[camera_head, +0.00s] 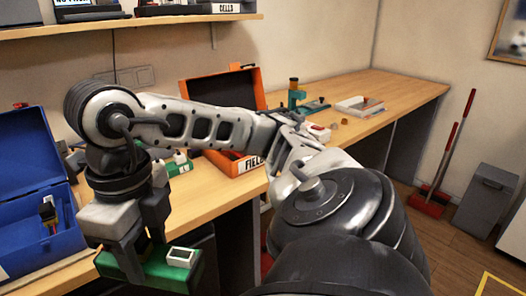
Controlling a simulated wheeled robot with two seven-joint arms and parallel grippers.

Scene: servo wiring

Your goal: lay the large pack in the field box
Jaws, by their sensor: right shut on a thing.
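The large pack, a green block with a white square on top (160,268), is held low at the front left, in front of the bench edge. My right gripper (138,250) is shut on it from above; its fingers cover part of the pack. The orange field box (247,165), with a label reading "FIEL" and the rest hidden, stands open on the bench behind my right arm. Its lid is raised at the back, and my arm hides much of its front and inside. The pack is apart from the box, to its left and nearer. My left gripper is out of view.
An open blue case (42,240) stands at the left, close to the held pack. A smaller green item (178,164) lies on the bench behind my arm. A green stand (296,97) and a white tray (358,106) are farther right. A shelf (150,21) hangs above.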

